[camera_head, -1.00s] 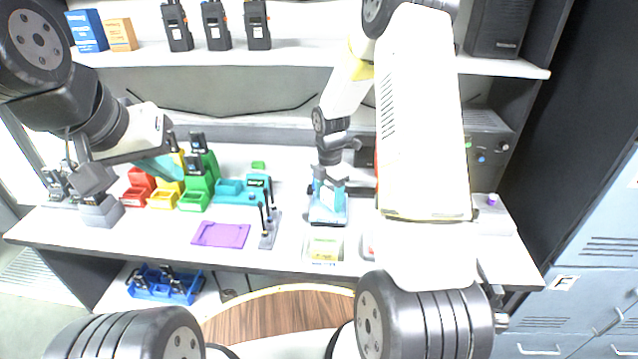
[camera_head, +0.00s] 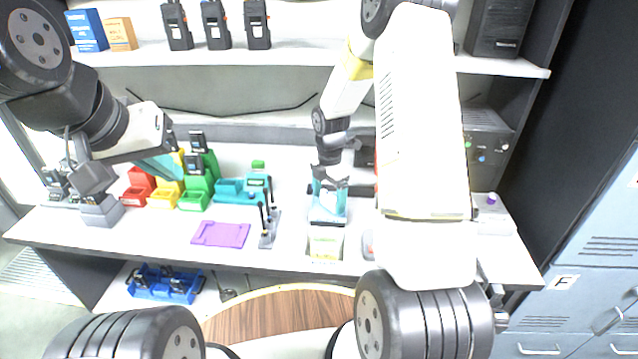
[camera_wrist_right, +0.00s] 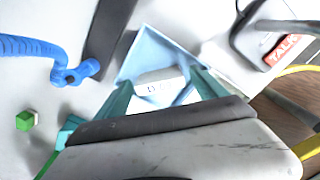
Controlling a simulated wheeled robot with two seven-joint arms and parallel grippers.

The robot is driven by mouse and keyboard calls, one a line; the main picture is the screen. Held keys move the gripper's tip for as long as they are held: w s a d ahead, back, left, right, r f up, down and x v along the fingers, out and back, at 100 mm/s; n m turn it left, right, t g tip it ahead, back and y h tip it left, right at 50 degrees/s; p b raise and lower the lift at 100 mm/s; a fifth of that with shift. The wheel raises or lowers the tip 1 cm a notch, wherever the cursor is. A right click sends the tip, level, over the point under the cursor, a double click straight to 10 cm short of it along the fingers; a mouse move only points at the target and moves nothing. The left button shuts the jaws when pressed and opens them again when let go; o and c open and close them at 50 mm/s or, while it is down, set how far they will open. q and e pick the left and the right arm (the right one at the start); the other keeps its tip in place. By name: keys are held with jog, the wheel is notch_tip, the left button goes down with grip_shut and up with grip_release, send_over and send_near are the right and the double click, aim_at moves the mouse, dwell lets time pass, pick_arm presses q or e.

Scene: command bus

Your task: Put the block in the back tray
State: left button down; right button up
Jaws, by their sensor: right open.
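A small green block (camera_head: 258,165) lies at the back of the white table; in the right wrist view a green block (camera_wrist_right: 26,121) shows at the lower left. A light blue tray (camera_head: 327,216) stands right of the table's middle; in the wrist view it (camera_wrist_right: 150,45) holds or bears something white with print, unclear which. A pale tray (camera_head: 325,255) with yellowish contents sits in front of it. My right gripper (camera_wrist_right: 160,92) is open, its teal fingers over the blue tray. My left gripper (camera_head: 160,167) hangs at the left above the coloured bins; its opening is unclear.
Red, yellow and green bins (camera_head: 193,200) with radios stand at the left. A purple mat (camera_head: 221,234) and a grey stand with upright tools (camera_head: 268,238) lie nearer the middle. A shelf (camera_head: 320,55) runs above. My right arm hides the table's right part.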

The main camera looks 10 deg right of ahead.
aim_at(329, 195)
notch_tip(329, 195, up, 12)
jog(key=f, duration=0.1)
jog(key=s+r+m+t, duration=0.3)
jog(key=s+r+m, duration=0.65)
jog(key=r, duration=0.45)
jog(key=s+a+r+m+t+y, duration=0.1)
jog(key=s+r+m, duration=0.1)
jog(key=s+m, duration=0.5)
jog(key=s+a+r+m+t+y, duration=0.1)
jog(key=s+r+m+t, duration=0.1)
jog(key=s+m, duration=0.4)
jog(key=shift+s+r+m, duration=0.35)
jog(key=shift+s+r, duration=0.35)
jog(key=shift+s, duration=0.15)
